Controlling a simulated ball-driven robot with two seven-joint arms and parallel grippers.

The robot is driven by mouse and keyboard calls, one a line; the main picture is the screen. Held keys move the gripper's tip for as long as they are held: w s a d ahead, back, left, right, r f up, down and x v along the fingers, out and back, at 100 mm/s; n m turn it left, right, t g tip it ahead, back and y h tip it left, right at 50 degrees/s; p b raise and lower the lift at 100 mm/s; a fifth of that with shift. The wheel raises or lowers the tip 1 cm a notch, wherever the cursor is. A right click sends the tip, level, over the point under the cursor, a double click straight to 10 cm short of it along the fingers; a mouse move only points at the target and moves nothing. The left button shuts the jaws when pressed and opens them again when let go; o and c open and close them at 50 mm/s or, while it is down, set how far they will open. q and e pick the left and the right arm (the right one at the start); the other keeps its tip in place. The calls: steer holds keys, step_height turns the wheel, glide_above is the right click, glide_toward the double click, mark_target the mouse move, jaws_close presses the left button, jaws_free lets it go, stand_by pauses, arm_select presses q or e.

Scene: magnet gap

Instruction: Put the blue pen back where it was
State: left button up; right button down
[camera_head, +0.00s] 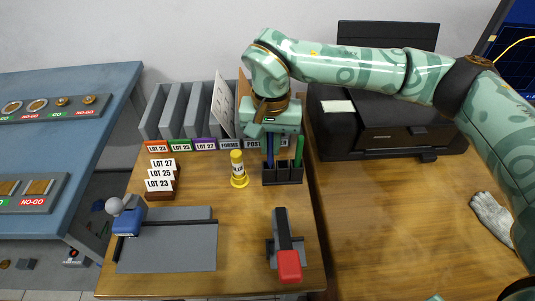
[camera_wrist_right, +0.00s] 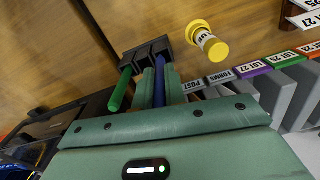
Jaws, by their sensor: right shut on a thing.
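The blue pen (camera_head: 269,154) is upright below my right gripper (camera_head: 271,138), at the left part of the black pen holder (camera_head: 283,177). In the right wrist view the blue pen (camera_wrist_right: 174,86) runs from my right gripper (camera_wrist_right: 158,84) towards the holder (camera_wrist_right: 148,52). The gripper is shut on the pen. The pen's upper end is hidden by the gripper, and I cannot tell how deep its lower end sits in the holder. A green pen (camera_head: 299,150) stands in the holder's right part; it also shows in the wrist view (camera_wrist_right: 121,89). My left gripper is out of view.
A yellow cylinder (camera_head: 238,170) stands just left of the holder. Labelled file slots (camera_head: 190,117) stand behind. A red-handled stapler-like tool (camera_head: 286,247) lies in front. A black printer-like machine (camera_head: 385,125) is to the right. The desk's right side is mostly clear, with a glove (camera_head: 492,215).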

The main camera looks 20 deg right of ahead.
mark_target(268, 162)
steer(key=f, duration=0.1)
steer(key=f+b, duration=0.1)
steer(key=f, duration=0.1)
steer(key=f+b, duration=0.1)
steer(key=shift+w+a+f, duration=0.15)
steer(key=shift+w, duration=0.15)
steer(key=shift+r, duration=0.25)
steer(key=c, duration=1.5)
jaws_free()
steer(key=shift+f, duration=0.2)
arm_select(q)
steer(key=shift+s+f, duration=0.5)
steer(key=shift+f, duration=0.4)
arm_select(e)
steer(key=shift+o, duration=0.2)
steer(key=shift+r, duration=0.1)
step_height(268, 162, up, 12)
steer(key=p, duration=0.4)
steer(key=shift+r+p, duration=0.15)
steer(key=shift+p, duration=0.25)
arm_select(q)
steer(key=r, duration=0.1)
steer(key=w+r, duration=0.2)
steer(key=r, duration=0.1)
